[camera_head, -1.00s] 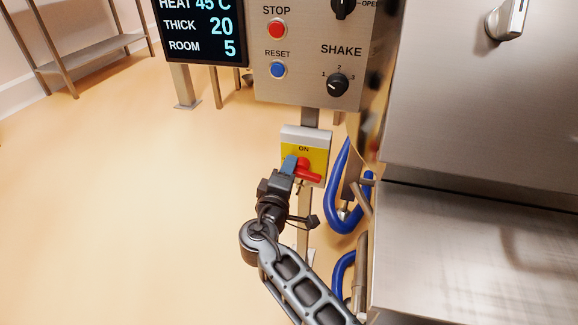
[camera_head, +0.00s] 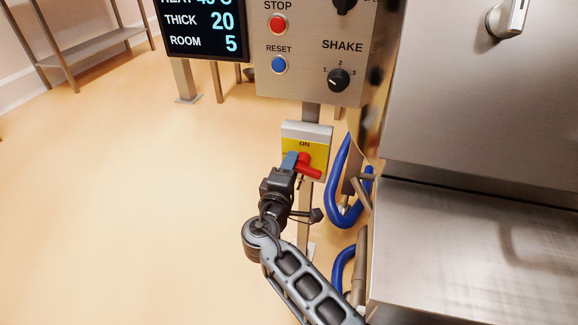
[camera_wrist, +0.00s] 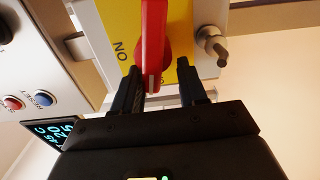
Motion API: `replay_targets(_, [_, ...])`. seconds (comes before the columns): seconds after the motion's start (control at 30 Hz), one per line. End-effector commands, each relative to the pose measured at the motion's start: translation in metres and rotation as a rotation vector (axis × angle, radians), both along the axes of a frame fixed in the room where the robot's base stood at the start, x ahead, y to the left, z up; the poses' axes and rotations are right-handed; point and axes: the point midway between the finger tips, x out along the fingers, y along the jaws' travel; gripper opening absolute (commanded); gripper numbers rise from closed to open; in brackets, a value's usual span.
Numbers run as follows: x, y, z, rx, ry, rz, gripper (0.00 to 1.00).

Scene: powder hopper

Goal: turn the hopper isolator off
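The hopper isolator is a grey box with a yellow plate (camera_head: 292,141) marked ON, mounted on a post below the control panel. Its red handle (camera_head: 310,171) slants down to the right in the head view. My gripper (camera_head: 292,163) is at the left side of the handle. In the wrist view the yellow plate (camera_wrist: 120,22) is ahead and the red handle (camera_wrist: 153,40) reaches down between my fingertips (camera_wrist: 158,80). The fingers are apart. The handle is close to the left finger, with a clear gap to the right finger; I cannot tell whether the left finger touches it.
The control panel (camera_head: 298,88) with stop, reset and shake controls is just above. A blue hose (camera_head: 338,190) and the steel machine (camera_head: 470,240) stand close on the right. Open floor (camera_head: 130,220) lies to the left. A latch (camera_wrist: 212,45) sits beside the plate.

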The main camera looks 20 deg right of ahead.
Motion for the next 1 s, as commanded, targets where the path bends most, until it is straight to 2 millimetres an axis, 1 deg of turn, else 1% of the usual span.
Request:
replay_targets(0.03, [-0.001,-0.002,-0.003,0.002,0.005,-0.005,0.42])
replay_targets(0.07, [-0.001,-0.002,-0.003,0.002,0.004,-0.004,0.44])
replay_targets(0.1, [-0.001,-0.002,-0.002,0.002,0.003,-0.003,0.45])
replay_targets(0.4, [0.001,0.001,0.001,0.002,-0.003,0.002,0.45])
replay_targets(0.53, [-0.003,0.004,0.002,0.002,-0.003,0.004,0.45])
replay_targets(0.63, [-0.013,0.012,0.003,0.001,-0.002,0.005,0.45])
replay_targets(0.9, [-0.048,0.036,0.002,0.002,-0.001,0.003,0.45])
replay_targets(1.0, [-0.057,0.042,0.001,0.002,0.0,0.003,0.45])
